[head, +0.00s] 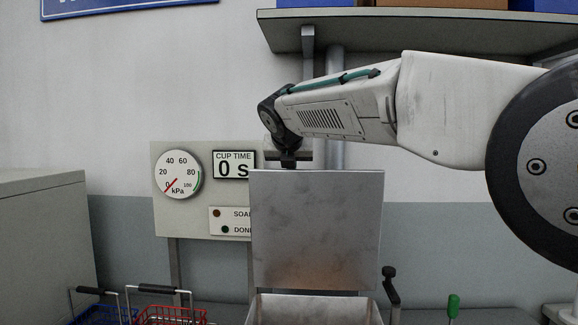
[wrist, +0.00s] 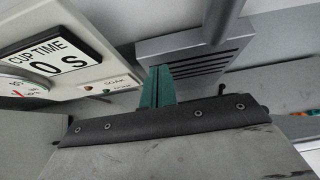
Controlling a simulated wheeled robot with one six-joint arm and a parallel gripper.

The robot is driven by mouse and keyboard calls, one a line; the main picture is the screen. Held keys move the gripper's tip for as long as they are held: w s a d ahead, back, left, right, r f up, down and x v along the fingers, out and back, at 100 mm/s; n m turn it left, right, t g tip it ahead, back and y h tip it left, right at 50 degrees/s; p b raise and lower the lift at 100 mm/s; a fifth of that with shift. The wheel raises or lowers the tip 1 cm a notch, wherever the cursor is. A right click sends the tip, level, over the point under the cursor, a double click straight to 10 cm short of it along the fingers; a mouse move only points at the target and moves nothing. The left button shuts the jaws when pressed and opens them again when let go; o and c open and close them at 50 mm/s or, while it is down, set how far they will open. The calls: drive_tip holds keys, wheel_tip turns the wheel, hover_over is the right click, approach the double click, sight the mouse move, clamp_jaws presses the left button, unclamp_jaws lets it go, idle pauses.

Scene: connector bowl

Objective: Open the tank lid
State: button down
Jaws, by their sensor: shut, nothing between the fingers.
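The tank lid (head: 315,230) is a square, mottled grey metal plate. In the head view it stands upright at the back of the tank (head: 313,299), whose rim shows at the bottom edge. The tank mouth in front of the lid is uncovered. My gripper (head: 288,163) is at the lid's top edge, left of its middle; its fingertips are hidden behind the lid. I cannot tell whether it touches the lid. In the wrist view the green fingers of my gripper (wrist: 158,88) are together with nothing between them.
A panel with a gauge (head: 178,174) and a cup time display (head: 234,164) stands behind left. A shelf (head: 410,28) hangs above my arm. Blue (head: 98,315) and red (head: 172,315) wire baskets are at lower left. A dark-knobbed lever (head: 390,285) stands right of the tank.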

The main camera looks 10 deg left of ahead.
drive_tip(key=shift+w+f, duration=0.15)
drive_tip(key=shift+w, duration=0.15)
drive_tip(key=shift+a, duration=0.15)
drive_tip(key=shift+s, duration=0.1)
